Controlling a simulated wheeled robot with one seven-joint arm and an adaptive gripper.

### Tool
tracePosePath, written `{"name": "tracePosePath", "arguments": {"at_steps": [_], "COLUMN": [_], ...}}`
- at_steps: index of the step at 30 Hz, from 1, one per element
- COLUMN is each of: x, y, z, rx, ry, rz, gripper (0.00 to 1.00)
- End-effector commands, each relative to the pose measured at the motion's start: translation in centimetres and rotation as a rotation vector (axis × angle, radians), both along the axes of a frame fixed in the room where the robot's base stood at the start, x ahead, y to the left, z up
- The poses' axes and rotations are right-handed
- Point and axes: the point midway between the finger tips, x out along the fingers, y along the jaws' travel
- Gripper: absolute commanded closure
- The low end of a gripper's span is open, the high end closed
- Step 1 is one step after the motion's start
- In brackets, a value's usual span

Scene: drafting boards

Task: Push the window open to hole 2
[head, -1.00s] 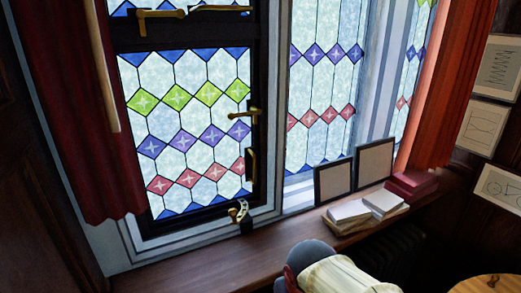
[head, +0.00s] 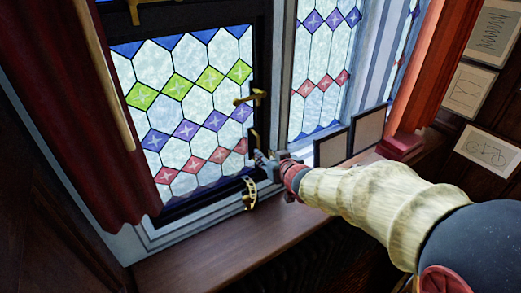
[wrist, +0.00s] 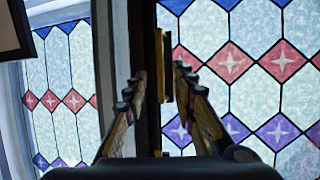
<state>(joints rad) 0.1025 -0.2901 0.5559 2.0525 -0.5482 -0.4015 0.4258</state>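The leaded window (head: 185,110) has a dark frame and coloured diamonds. It fills the left of the head view and the right of the wrist view (wrist: 250,95). I cannot tell whether it stands ajar. A brass handle (head: 250,97) and a brass pull (head: 254,140) sit on its right side. A curved brass stay (head: 249,194) is at its lower right corner; its separate holes are too small to tell. My gripper (head: 268,158) is at the frame's lower right, by the pull. In the wrist view its fingers (wrist: 160,75) are apart, with the dark frame edge and brass pull (wrist: 166,65) beyond them; contact is unclear.
A wooden sill (head: 215,240) runs below the window, bare at the left. A red curtain (head: 75,120) hangs left, an orange one (head: 430,75) right.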

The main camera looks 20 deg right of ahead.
Motion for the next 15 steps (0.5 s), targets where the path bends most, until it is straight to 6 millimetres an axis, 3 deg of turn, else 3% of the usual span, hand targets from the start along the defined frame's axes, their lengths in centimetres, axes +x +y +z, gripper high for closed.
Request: {"name": "tracePosePath", "arguments": {"at_steps": [9,15], "x": [4.3,5.9], "y": [0.6,0.7], "z": [-1.9,-2.5], "rx": [0.000,-0.002], "ry": [0.003,0.003], "rz": [0.000,-0.001], "gripper": [0.73,0.73]}}
